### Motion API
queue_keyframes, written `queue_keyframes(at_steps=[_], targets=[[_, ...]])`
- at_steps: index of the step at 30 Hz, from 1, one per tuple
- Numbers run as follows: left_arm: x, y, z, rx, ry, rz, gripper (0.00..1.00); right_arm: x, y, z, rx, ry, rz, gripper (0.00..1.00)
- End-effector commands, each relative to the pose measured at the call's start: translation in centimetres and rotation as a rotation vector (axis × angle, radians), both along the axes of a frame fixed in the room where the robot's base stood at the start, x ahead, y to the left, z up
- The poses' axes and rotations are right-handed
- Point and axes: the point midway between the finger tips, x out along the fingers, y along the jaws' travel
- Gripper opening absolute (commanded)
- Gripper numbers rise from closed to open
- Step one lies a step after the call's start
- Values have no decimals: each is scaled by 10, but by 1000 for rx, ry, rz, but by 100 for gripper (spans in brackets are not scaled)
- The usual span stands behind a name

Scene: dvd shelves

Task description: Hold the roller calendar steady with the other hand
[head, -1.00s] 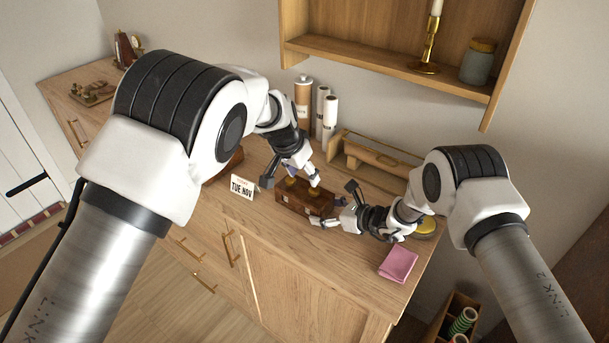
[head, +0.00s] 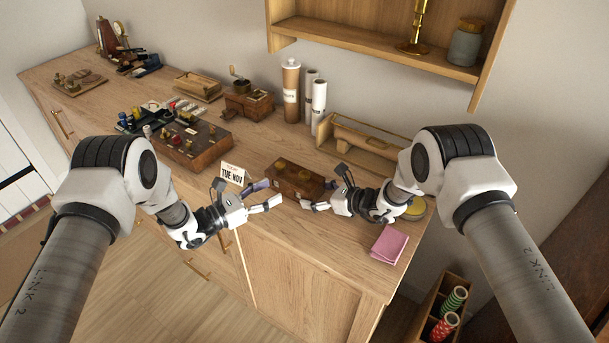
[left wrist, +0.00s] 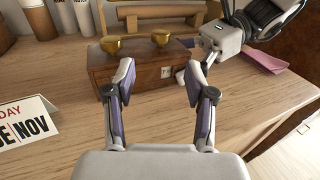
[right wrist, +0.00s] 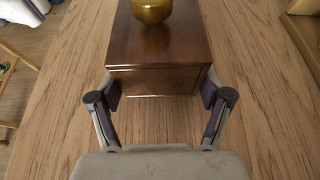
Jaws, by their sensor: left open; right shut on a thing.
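The roller calendar appears to be the dark brown wooden box (head: 292,182) with two brass knobs on top, upright on the wooden cabinet top. It also shows in the left wrist view (left wrist: 142,75) and the right wrist view (right wrist: 158,50). My right gripper (head: 322,196) is shut on its right end, one finger on each side, as the right wrist view (right wrist: 160,95) shows. My left gripper (head: 268,194) is open and empty in front of the box; in the left wrist view its fingers (left wrist: 158,85) are apart with the box beyond them.
A "TUE NOV" card (head: 232,174) stands left of the box. A pink cloth (head: 389,244) lies at the front right. A wall shelf (head: 370,45) hangs above.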

Motion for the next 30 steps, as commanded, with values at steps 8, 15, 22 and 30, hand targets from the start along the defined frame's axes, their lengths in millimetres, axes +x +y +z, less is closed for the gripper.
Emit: queue_keyframes(at_steps=[8, 15, 22, 30], targets=[[30, -53, 0, 3, -7, -9, 55, -1, 0, -2, -3, 3, 2, 31], [55, -91, 1, 5, -5, -7, 55, -1, 0, -2, -2, 4, 1, 31], [60, -98, 1, 5, -4, -5, 55, -1, 0, -2, -2, 4, 1, 31], [59, -97, 1, 5, -5, -6, 0, -1, 0, -2, -2, 4, 1, 31]])
